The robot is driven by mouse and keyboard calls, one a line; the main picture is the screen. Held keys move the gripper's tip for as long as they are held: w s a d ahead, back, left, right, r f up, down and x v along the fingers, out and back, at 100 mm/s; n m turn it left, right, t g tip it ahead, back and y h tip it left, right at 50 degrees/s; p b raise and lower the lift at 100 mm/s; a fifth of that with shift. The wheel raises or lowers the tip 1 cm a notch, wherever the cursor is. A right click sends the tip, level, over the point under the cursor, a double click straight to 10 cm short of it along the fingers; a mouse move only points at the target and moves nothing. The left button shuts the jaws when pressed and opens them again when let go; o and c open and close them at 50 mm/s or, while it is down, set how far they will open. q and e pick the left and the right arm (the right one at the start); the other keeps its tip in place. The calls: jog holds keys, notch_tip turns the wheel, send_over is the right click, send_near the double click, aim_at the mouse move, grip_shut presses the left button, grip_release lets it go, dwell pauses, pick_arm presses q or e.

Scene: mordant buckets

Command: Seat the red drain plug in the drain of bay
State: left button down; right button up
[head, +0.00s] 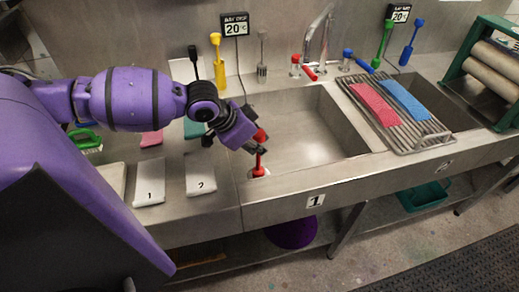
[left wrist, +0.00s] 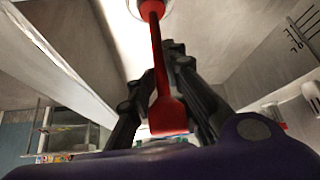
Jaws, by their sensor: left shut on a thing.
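The red drain plug (head: 259,163) stands roughly upright, low at the near left corner of the sink basin marked 1 (head: 315,140). My left gripper (head: 259,149) is shut on its stem below the wide handle end. In the left wrist view the plug (left wrist: 165,117) runs between the dark fingers of the left gripper (left wrist: 160,72). Its far end meets a pale round ring (left wrist: 138,8), which looks like the drain. I cannot tell whether the plug sits in the drain or just above it. My right gripper is not in view.
A rack (head: 411,136) with a pink and a blue cloth lies right of the basin. A faucet (head: 318,38) and red and blue taps stand behind. White pads numbered 1 (head: 149,192) and 2 (head: 200,183) lie on the left counter. The basin's middle is clear.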

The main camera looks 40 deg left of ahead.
pick_arm(q)
jog(key=shift+f, duration=0.8)
jog(key=c, duration=1.5)
grip_release()
jog(key=shift+o, duration=0.2)
